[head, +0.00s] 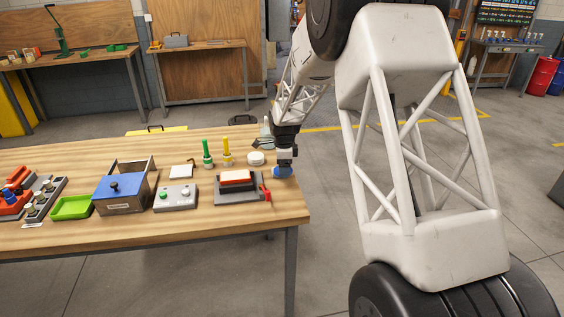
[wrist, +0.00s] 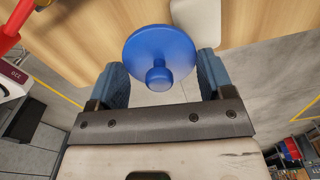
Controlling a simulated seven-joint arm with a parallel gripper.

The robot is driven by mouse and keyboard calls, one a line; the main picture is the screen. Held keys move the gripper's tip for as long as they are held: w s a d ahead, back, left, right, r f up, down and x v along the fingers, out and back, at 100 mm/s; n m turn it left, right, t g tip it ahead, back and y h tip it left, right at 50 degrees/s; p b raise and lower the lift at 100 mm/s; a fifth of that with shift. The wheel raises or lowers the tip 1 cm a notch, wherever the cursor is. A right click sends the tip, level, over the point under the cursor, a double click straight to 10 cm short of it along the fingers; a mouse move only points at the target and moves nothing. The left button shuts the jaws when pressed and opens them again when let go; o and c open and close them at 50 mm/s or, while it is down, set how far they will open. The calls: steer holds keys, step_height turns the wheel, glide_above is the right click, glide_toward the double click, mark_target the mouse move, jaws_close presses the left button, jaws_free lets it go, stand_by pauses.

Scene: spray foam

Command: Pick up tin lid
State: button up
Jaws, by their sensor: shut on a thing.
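The tin lid (wrist: 160,50) is a round blue disc with a small blue knob, seen close up in the wrist view. My gripper (wrist: 163,72) is shut on it, with one blue-grey finger at each side of the disc.
A round white item (head: 256,158) stands just left of my gripper. A grey block with a red-and-white top (head: 236,180), a grey button box (head: 175,197), a metal box with a blue top (head: 123,203) and a green tray (head: 72,207) stand farther left. The table's right edge is close.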

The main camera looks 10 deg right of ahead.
steer(key=shift+s+r, duration=0.1)
steer(key=shift+s, duration=0.95)
step_height(320, 180, up, 5)
glide_above(256, 156)
steer(key=shift+w+d, duration=0.1)
stand_by(0.8)
steer(key=shift+f, duration=3.2)
steer(key=shift+f, duration=0.2)
stand_by(0.4)
steer(key=o, duration=0.9)
